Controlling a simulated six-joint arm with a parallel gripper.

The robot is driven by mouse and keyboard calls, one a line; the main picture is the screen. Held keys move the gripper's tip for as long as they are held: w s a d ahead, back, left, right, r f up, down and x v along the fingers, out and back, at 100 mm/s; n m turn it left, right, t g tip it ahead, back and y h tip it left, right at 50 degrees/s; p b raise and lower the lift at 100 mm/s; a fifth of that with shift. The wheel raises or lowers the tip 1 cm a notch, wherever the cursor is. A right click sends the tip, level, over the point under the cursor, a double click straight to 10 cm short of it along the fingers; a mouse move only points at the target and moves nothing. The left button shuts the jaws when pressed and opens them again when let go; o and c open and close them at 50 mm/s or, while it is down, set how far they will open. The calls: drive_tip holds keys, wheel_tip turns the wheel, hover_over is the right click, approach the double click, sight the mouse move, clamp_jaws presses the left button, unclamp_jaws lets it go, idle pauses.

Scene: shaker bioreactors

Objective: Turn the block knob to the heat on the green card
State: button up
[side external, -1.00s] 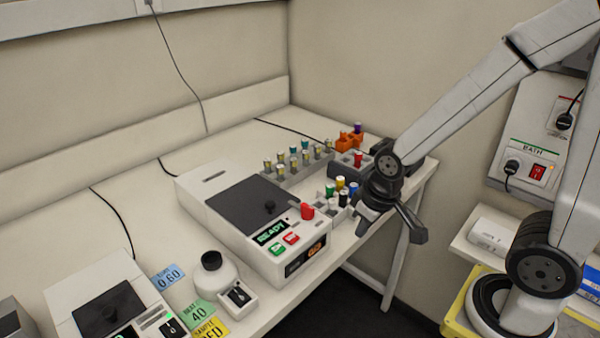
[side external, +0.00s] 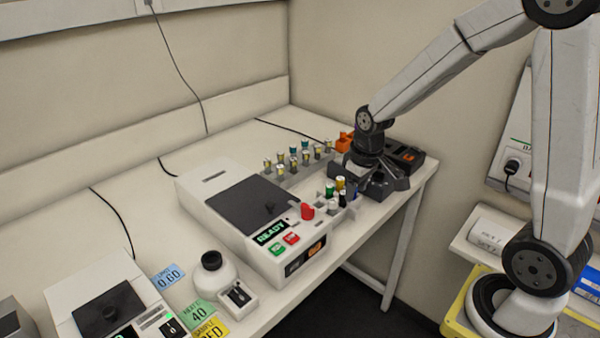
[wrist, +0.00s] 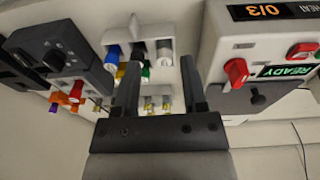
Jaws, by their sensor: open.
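The dark grey block (side external: 408,152) stands at the back right of the bench, partly behind my gripper (side external: 378,185). In the wrist view the block (wrist: 75,50) is at the left, with a round dark knob (wrist: 54,60) on its face; the knob's setting is too small to read. My gripper (wrist: 160,68) is open and points down, with nothing clearly between its fingers. The knob lies to the left of the fingers, apart from them. The green card (side external: 199,314) reads 40 and lies at the front left, beside a blue card and a yellow card.
A white machine with a red knob (side external: 307,211) and a READY display stands left of my gripper. A small rack of coloured-cap vials (side external: 340,200) sits close to my gripper. An orange rack (side external: 345,142) and a grey vial rack (side external: 295,170) are behind.

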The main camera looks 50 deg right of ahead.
drive_tip(key=w+d, duration=0.4)
drive_tip(key=d, duration=0.5)
drive_tip(key=r+g, duration=0.1)
drive_tip(key=g, duration=0.1)
hover_over(379, 175)
drive_tip(key=shift+w+d+r, duration=0.1)
drive_tip(key=shift+w+d, duration=0.05)
drive_tip(key=shift+d, duration=0.2)
drive_tip(key=shift+f, duration=3.95)
drive_tip(key=shift+c, duration=0.2)
clamp_jaws()
